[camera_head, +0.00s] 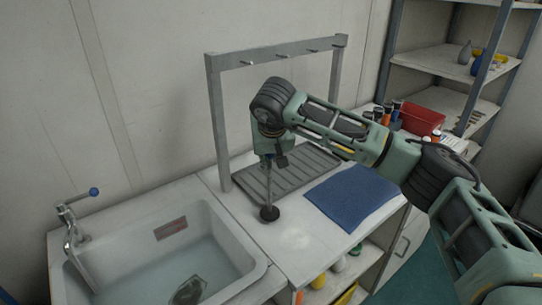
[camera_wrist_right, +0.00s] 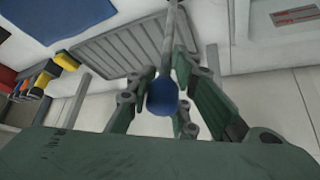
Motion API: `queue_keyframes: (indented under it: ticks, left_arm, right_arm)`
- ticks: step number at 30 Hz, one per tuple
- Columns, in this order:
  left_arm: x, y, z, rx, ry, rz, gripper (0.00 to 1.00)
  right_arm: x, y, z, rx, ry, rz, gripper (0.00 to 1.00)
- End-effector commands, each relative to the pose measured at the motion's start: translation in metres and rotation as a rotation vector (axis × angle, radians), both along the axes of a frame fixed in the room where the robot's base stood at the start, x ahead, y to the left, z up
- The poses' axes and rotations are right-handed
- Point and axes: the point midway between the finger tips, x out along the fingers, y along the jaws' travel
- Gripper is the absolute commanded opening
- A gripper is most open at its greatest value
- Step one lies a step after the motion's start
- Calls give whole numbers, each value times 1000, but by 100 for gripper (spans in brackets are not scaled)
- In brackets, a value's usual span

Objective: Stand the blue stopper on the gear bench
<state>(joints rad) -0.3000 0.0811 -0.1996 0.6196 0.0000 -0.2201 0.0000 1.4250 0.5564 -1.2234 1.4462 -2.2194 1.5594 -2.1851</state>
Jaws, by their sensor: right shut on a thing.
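The blue stopper shows in the head view as a thin upright grey rod with a black round foot (camera_head: 269,213). Its blue knob (camera_wrist_right: 162,97) shows between the fingers in the right wrist view, and the gripper hides it in the head view. My right gripper (camera_head: 272,160) points down and is shut on the stopper's upper part. The foot is over the pale gear bench (camera_head: 292,240), just right of the sink; I cannot tell whether it touches the top. My left gripper is in neither view.
The sink (camera_head: 215,222) with water and a blue-knobbed tap (camera_head: 78,215) is at left. A grey ribbed tray (camera_head: 310,162), a hook frame (camera_head: 216,120) and a blue cloth (camera_head: 350,198) are close to the stopper. Bottles and a red bin (camera_head: 420,119) stand farther right.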

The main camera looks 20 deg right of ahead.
Motion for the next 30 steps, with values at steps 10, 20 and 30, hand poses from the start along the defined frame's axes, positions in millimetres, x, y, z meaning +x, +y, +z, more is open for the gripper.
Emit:
queue_keyframes:
  ticks: [10, 20, 30]
  left_arm:
    - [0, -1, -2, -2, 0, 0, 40]
    - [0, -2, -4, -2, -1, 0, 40]
    - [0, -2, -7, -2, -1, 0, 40]
  right_arm:
    - [1, 0, -1, 1, -3, 0, 0]
    - [0, 0, -5, 1, -3, 0, 0]
    - [1, 0, -9, 1, -3, 0, 0]
